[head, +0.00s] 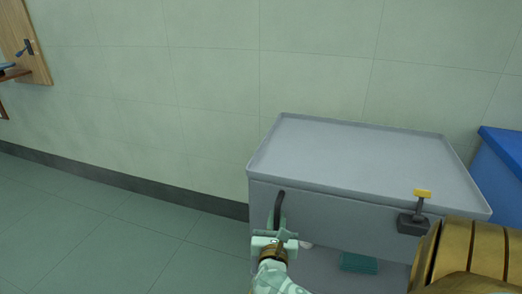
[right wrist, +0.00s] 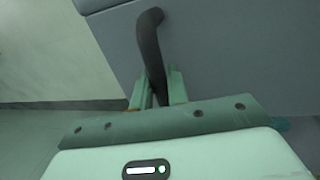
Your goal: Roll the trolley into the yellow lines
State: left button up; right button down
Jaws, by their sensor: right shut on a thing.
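The grey trolley (head: 350,158) stands against the wall on the right half of the head view, with an empty, rimmed top tray. A dark curved handle (head: 281,203) sticks out from its front left; it also shows in the right wrist view (right wrist: 150,45). My right gripper (head: 276,234) is shut on this handle, with its fingers on both sides of it in the right wrist view (right wrist: 157,88). A dark block with a yellow-topped lever (head: 422,194) sits on the trolley's front right. The yellow lines are not in view. My left gripper is not in view.
A blue cabinet or bin (head: 505,150) stands close to the trolley's right side. A teal item (head: 359,262) lies on the trolley's lower level. The green tiled floor (head: 110,235) left of the trolley is clear. A wooden board (head: 30,40) is at far left.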

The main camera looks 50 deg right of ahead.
aim_at(294, 211)
jog(key=s, duration=0.1)
jog(key=s+d, duration=0.1)
jog(key=s+p, duration=0.1)
jog(key=shift+s+d, duration=0.25)
jog(key=shift+s, duration=0.15)
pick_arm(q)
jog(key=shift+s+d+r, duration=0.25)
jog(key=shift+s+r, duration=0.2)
pick_arm(e)
jog(key=shift+f, duration=0.1)
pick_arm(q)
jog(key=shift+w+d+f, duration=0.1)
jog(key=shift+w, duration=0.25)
pick_arm(e)
jog(key=c, duration=1.7)
grip_release()
jog(key=shift+o, duration=1.3)
jog(key=shift+s+d, duration=0.1)
jog(key=shift+s, duration=0.15)
jog(key=shift+w, duration=0.1)
